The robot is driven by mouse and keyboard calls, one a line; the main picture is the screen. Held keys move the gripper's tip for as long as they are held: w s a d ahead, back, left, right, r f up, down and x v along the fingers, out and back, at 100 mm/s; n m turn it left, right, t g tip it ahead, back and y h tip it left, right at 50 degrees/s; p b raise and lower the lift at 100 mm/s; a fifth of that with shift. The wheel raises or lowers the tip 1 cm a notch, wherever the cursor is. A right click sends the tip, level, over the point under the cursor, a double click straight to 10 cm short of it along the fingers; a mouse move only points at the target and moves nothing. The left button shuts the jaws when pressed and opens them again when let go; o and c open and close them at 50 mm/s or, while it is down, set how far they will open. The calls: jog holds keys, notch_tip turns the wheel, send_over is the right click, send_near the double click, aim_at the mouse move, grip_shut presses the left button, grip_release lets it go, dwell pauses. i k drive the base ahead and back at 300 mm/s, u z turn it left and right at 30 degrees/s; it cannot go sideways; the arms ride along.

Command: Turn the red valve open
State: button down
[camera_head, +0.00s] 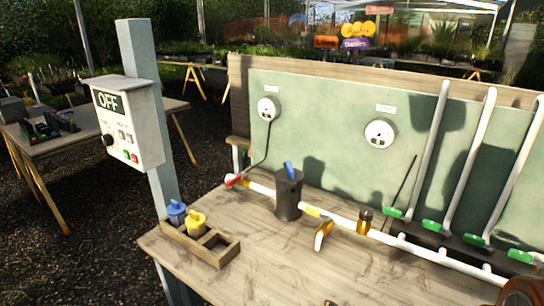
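The red valve (233,180) is a small red handle at the left end of the white pipe, at the back left of the wooden bench. It looks roughly in line with the pipe, but it is too small to tell its exact angle. A dark canister (288,198) with a blue handle on top stands to its right along the same pipe. My gripper is not clearly visible in this view.
A grey-white control box (125,120) reading OFF hangs on a post at left. A wooden holder (222,253) with blue and yellow plugs sits on the bench's front left. A yellow-handled valve (322,236) and several green valves (432,225) lie right. Two gauges are on the green board (325,130).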

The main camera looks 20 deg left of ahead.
aim_at(236, 178)
jog(key=u, duration=1.1)
jog(key=k, duration=0.45)
jog(key=u, duration=1)
jog(key=i, duration=1)
jog(key=u, duration=0.15)
